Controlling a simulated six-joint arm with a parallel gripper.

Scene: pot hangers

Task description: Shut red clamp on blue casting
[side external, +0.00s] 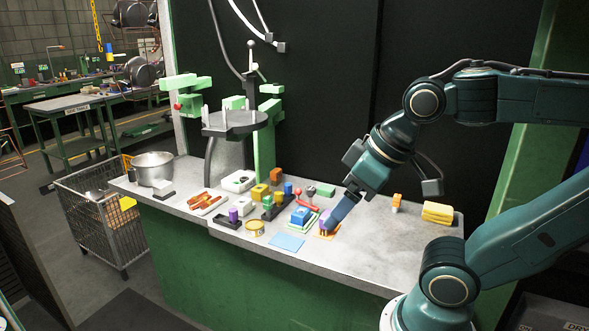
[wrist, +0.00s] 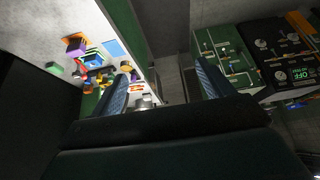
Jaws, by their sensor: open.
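The blue casting (side external: 300,215) is a small blue block on a green-edged plate on the bench in the side view. The red clamp (side external: 308,203) shows as a red handle just behind it; whether it touches the casting is too small to tell. My gripper (side external: 331,225) points down-left, right of the casting and over or beside a purple block on an orange base (side external: 327,236); contact cannot be told. In the wrist view my gripper (wrist: 164,66) has its two blue fingers wide apart, with nothing visible between them. I cannot single out the clamp there.
A light-blue sheet (side external: 287,242) lies in front of the casting. Coloured blocks and fixtures crowd its left and back. A green press (side external: 236,122), a metal pot (side external: 153,168) and yellow pads (side external: 438,212) stand farther out. The bench's front right is clear.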

